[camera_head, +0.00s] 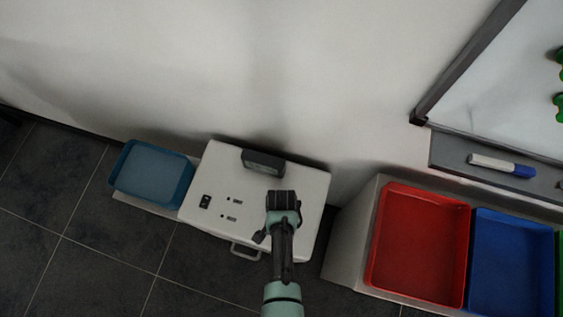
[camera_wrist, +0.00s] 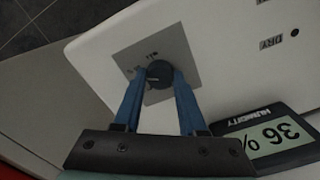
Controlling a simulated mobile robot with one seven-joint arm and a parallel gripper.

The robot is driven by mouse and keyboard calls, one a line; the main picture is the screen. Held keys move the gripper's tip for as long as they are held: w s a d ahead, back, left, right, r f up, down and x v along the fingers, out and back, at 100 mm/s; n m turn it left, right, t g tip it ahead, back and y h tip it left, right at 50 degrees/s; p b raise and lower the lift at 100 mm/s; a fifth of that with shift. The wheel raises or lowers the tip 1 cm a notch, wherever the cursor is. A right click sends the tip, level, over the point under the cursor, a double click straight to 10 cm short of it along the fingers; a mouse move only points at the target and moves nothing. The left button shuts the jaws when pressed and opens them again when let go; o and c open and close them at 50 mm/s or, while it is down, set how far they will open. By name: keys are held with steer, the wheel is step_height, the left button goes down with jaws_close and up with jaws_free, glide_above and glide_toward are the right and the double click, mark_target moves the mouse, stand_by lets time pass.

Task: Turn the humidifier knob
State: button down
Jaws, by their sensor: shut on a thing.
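The humidifier (camera_head: 224,172) is a white box in the middle of the head view, and its white top also fills much of the wrist view (camera_wrist: 230,60). Its round black knob (camera_wrist: 159,73) sits on a grey square plate (camera_wrist: 183,50) with small markings. My gripper (camera_wrist: 160,80) has blue fingers, one on each side of the knob, and is shut on it. In the head view my gripper (camera_head: 283,200) is over the right part of the humidifier and hides the knob. A dark humidity display (camera_wrist: 268,138) reads 36 %; it also shows in the head view (camera_head: 263,162).
A blue tray (camera_head: 152,174) stands to the left of the humidifier. A red bin (camera_head: 418,240) and a blue bin (camera_head: 510,262) are to the right. A whiteboard ledge with a marker (camera_head: 500,165) is at upper right. The wall is close behind.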

steer(key=shift+c, duration=2.3)
jaws_free()
steer(key=shift+r, duration=0.1)
step_height(320, 180, up, 13)
steer(key=p, duration=0.2)
steer(key=shift+p, duration=0.35)
steer(key=shift+f, duration=0.2)
